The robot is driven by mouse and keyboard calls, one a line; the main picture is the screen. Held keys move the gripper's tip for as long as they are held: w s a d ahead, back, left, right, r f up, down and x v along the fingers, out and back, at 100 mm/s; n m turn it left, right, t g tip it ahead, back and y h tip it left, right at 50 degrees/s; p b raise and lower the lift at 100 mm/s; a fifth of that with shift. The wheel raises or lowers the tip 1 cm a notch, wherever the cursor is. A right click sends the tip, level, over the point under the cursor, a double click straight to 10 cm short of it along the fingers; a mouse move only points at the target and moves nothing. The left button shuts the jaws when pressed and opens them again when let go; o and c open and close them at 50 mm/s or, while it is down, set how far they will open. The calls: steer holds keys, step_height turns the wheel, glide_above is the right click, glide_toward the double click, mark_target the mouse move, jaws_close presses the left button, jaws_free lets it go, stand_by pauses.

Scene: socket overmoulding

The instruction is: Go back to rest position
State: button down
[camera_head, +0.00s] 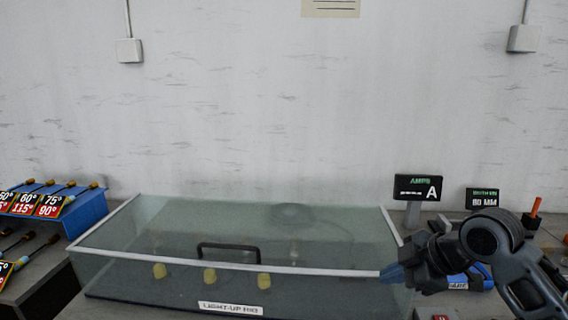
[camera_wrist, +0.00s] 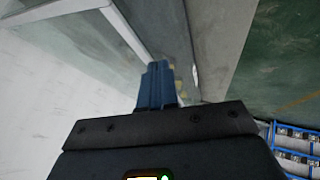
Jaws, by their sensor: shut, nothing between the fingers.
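My gripper (camera_head: 392,274) is at the right front corner of a glass-sided box with a closed lid and a white rim (camera_head: 240,266). Its blue fingers are shut with nothing between them. In the wrist view the shut fingers (camera_wrist: 157,84) point along the box edge, with the white frame (camera_wrist: 125,32) to their left. I cannot tell whether the fingertips touch the box. My arm comes in from the lower right in the head view.
The box has a dark handle (camera_head: 228,252) and several yellowish pieces inside. Display signs (camera_head: 418,187) stand behind my gripper. A blue rack (camera_head: 85,212) with angle labels is at the left. An orange-handled tool (camera_head: 535,207) is at the right. The space above the box is clear.

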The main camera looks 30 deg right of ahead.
steer(key=w+a+r+m+t+y, duration=0.1)
steer(key=w+a+r+m+t, duration=0.2)
steer(key=a, duration=0.4)
steer(key=w+a+r+m+t+y, duration=0.1)
steer(key=w+a+r+t, duration=0.25)
steer(key=a, duration=0.35)
steer(key=s+a+m+t+h, duration=0.2)
steer(key=s+a+m+t, duration=0.15)
steer(key=a+m, duration=0.4)
steer(key=s+a+f+m+g+h, duration=0.15)
steer(key=s+f, duration=0.25)
steer(key=s, duration=0.5)
steer(key=s+a+f+m+g+h, duration=0.1)
steer(key=s+a+f+m+h, duration=0.1)
steer(key=s+f, duration=0.5)
steer(key=s+d+r+n, duration=0.2)
steer(key=s+d, duration=0.1)
steer(key=s, duration=0.7)
steer(key=s+d+r+n+y, duration=0.1)
steer(key=s+d+r+n, duration=0.1)
steer(key=s, duration=0.8)
steer(key=shift+s+d, duration=0.2)
steer(key=shift+d, duration=0.3)
